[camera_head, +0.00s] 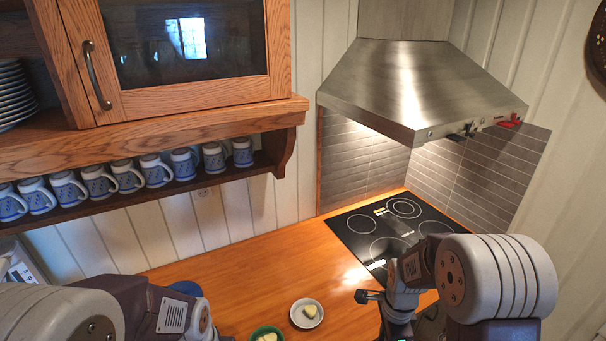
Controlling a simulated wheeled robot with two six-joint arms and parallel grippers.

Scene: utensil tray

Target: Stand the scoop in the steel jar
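I cannot make out the scoop or the steel jar in the head view; they may be hidden behind my arms or below the picture. My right arm comes in from the right, and its wrist end (397,312) points down over the counter near the bottom edge. Its fingertips do not show clearly, so I cannot tell whether it is open or holding anything. My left arm fills the bottom left corner, and its gripper is out of view.
The wooden counter (245,262) is clear in the middle. A black cooktop (351,235) lies under the steel hood (420,85).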

